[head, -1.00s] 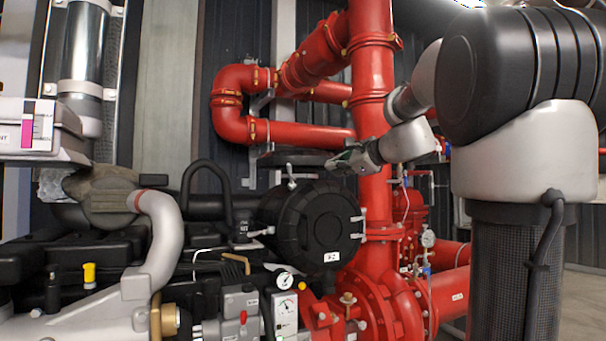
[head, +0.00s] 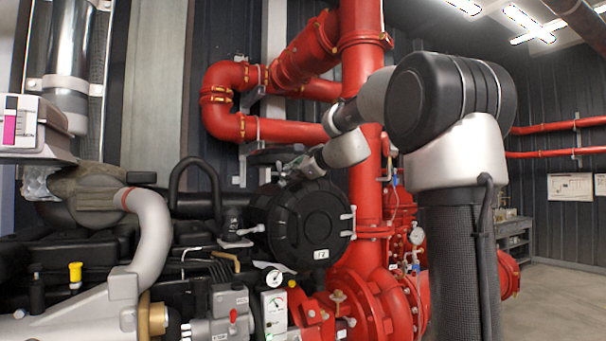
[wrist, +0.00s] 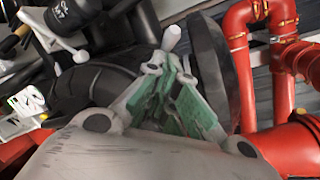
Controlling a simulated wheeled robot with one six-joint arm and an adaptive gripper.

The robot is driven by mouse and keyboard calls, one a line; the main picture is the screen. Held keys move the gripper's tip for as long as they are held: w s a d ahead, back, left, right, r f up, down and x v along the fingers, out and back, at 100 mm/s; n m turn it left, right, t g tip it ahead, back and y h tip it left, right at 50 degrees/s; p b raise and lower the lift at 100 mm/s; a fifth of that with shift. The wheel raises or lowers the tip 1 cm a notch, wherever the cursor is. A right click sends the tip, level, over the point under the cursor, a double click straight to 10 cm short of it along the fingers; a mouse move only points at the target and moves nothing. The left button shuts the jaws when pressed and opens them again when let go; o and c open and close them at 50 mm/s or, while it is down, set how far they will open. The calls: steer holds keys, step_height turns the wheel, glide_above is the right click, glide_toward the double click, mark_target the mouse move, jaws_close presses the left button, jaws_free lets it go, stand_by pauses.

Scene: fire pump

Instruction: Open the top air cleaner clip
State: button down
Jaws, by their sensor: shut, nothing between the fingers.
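The air cleaner (head: 299,228) is a round black canister in the middle of the head view; it also shows behind my fingers in the wrist view (wrist: 113,92). Its top clip shows in the wrist view as a pale lever (wrist: 172,38) just beyond my fingertips; I cannot tell whether they touch it. In the head view my gripper covers the clip. My gripper (head: 284,169) is at the canister's top edge. In the wrist view its green-padded fingers (wrist: 169,68) are shut with nothing held.
Other pale clips sit on the canister's left (head: 243,233) and right (head: 349,214) sides. Thick red pipes (head: 361,130) rise close behind and right of it. Black engine parts (head: 90,240) fill the left. Open floor (head: 560,285) lies at the right.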

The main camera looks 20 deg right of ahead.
steer(key=shift+w+a+r, duration=0.1)
steer(key=shift+a+r, duration=0.1)
steer(key=shift+w+a+r, duration=0.35)
steer(key=shift+a+r, duration=0.1)
steer(key=shift+r, duration=0.2)
steer(key=shift+s+f, duration=0.1)
